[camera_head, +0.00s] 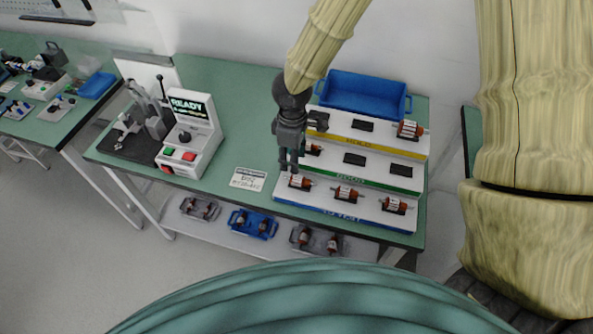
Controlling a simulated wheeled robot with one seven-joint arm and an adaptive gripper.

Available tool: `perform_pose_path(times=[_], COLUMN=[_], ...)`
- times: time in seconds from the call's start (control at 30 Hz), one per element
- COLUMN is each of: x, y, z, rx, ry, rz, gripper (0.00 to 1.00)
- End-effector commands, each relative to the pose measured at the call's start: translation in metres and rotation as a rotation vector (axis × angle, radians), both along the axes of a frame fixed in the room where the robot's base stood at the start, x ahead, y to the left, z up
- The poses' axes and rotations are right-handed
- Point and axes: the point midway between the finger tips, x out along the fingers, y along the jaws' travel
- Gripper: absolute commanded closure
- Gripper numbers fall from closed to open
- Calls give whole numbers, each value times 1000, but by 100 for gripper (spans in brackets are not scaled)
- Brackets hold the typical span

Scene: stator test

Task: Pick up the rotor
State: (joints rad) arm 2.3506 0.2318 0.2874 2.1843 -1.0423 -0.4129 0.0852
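Several rotors with orange-brown ends and pale bands lie on a white three-step rack. The front step holds a left rotor (300,181), a middle rotor (346,193) and a right rotor (395,205). Another rotor (313,149) is on the left of the middle step, partly hidden by my gripper. One more rotor (410,129) is on the right of the top step. My dark gripper (289,168) points down at the rack's left end, by the front-left rotor. The fingers are too small to tell their opening or whether they touch that rotor.
The rack (372,214) stands on a green-topped table (235,148). A blue bin (364,95) is behind it. Left are a paper sign (248,179) and a test station (192,133) with a READY screen. Small trays with rotors, including a blue tray (252,224), are on the lower shelf.

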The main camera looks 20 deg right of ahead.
Motion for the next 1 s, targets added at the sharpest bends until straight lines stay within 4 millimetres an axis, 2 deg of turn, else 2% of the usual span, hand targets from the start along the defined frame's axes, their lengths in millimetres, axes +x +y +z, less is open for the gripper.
perform_pose_path(times=[0.13, 0.5, 0.83, 1.0], x=[5, 4, 4, 1], y=[-3, -3, -2, -3], z=[0, -41, -54, -69], rx=[-13, -12, -11, -12], ry=[-9, -9, -9, -6], rz=[11, 9, 10, 12], gripper=[57, 57, 57, 57])
